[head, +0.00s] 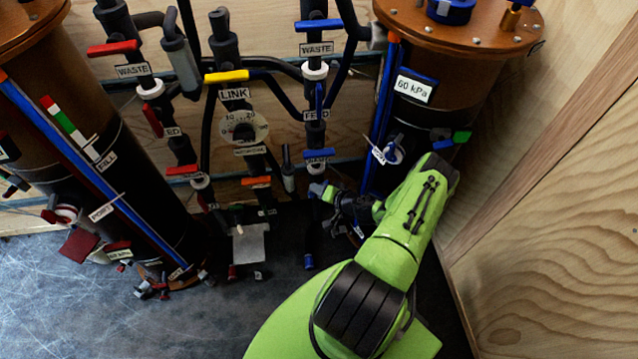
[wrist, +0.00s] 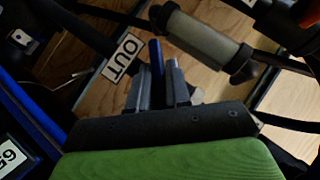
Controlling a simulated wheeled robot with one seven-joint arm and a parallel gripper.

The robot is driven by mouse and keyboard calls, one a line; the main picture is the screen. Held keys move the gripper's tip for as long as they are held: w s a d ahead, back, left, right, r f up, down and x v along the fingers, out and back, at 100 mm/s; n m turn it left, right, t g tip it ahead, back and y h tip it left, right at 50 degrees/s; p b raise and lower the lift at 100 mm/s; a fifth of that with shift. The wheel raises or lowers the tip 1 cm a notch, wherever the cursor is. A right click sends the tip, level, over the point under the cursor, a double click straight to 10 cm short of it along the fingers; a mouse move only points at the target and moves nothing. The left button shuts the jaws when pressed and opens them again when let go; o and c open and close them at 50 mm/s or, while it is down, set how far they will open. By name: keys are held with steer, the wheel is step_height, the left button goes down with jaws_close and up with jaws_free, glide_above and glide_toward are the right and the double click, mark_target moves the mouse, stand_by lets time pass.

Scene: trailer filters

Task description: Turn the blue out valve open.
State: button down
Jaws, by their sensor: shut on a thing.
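The blue out valve handle (wrist: 155,52) shows in the wrist view as a narrow blue bar between the two grey fingers of my gripper (wrist: 158,75). The fingers are shut on it, and their tips are close to its visible end. The white OUT label (wrist: 124,57) is just left of the fingers. In the head view my gripper (head: 328,193) is low among the dark pipes, left of the right-hand brown tank. The held handle cannot be clearly made out there, and how far it is turned cannot be told.
A grey cylinder (wrist: 202,38) on a dark pipe lies close to the right of the fingers. The brown tank with the 60 kPa label (head: 415,89) stands right of the pipes, near a wooden wall (head: 560,190). Open grey floor (head: 170,325) is at lower left.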

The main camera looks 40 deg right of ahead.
steer(key=n+g+h+p, duration=0.1)
steer(key=p, duration=0.1)
steer(key=n+g+h+p, duration=0.1)
steer(key=g+h+p, duration=0.1)
steer(key=shift+r+n, duration=0.2)
steer(key=shift+n, duration=0.1)
steer(key=shift+f+n+g+h+p, duration=0.15)
steer(key=shift+n+g+h+p, duration=0.55)
steer(key=shift+g+h+p, duration=0.4)
steer(key=c, duration=1.2)
jaws_free()
steer(key=shift+o, duration=0.2)
steer(key=p+v, duration=0.8)
steer(key=v, duration=0.7)
steer(key=shift+s+a, duration=0.35)
steer(key=shift+s, duration=0.05)
